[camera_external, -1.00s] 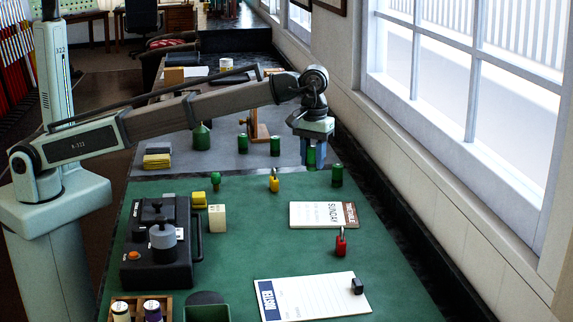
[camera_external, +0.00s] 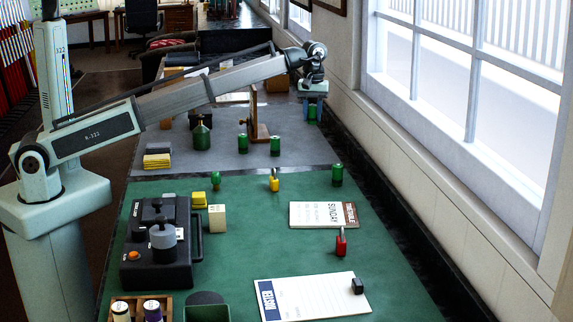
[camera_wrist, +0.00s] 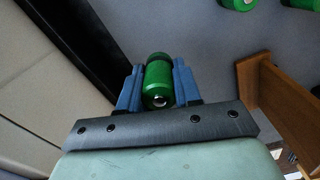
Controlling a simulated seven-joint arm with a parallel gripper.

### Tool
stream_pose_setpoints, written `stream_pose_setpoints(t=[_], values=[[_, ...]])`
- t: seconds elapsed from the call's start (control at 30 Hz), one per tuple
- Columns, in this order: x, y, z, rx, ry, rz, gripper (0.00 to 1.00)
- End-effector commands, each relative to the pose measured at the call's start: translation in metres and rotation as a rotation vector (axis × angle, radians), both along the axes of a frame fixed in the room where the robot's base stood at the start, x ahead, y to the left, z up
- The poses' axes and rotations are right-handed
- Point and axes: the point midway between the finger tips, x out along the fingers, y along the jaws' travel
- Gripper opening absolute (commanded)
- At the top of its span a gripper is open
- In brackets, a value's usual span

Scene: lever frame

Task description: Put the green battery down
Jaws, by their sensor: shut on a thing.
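My gripper (camera_external: 313,104) is at the far right of the bench, over the grey mat close to the wall under the window. It is shut on a green battery (camera_external: 312,114). In the wrist view the green battery (camera_wrist: 159,82) sits between the two blue fingers of my gripper (camera_wrist: 158,88), with its silver end toward the camera. I cannot tell whether its far end touches the surface. Other green batteries stand on the grey mat (camera_external: 243,143) (camera_external: 275,146), and one stands on the green mat (camera_external: 337,175).
A wooden stand (camera_external: 258,122) is left of my gripper and also shows in the wrist view (camera_wrist: 285,105). The window wall (camera_external: 400,150) runs close on the right. Bare grey mat (camera_external: 300,160) lies in front.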

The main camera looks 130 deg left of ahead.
Motion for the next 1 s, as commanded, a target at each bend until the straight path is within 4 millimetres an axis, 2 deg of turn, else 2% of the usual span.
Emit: stream_pose_setpoints(t=[0.03,0.13,0.3,0.7,0.87,1.0], values=[[-0.008,0.013,0.001,0.0,0.0,0.0,0.01],[-0.019,0.034,0.002,0.0,-0.001,-0.028,0.01],[-0.01,0.049,0.004,0.002,-0.005,-0.169,0.01],[-0.004,0.057,0.006,0.011,-0.013,-0.55,0.01],[-0.004,0.057,0.005,0.011,-0.014,-0.62,0.01],[-0.004,0.056,-0.005,0.01,-0.013,-0.636,0.01]])
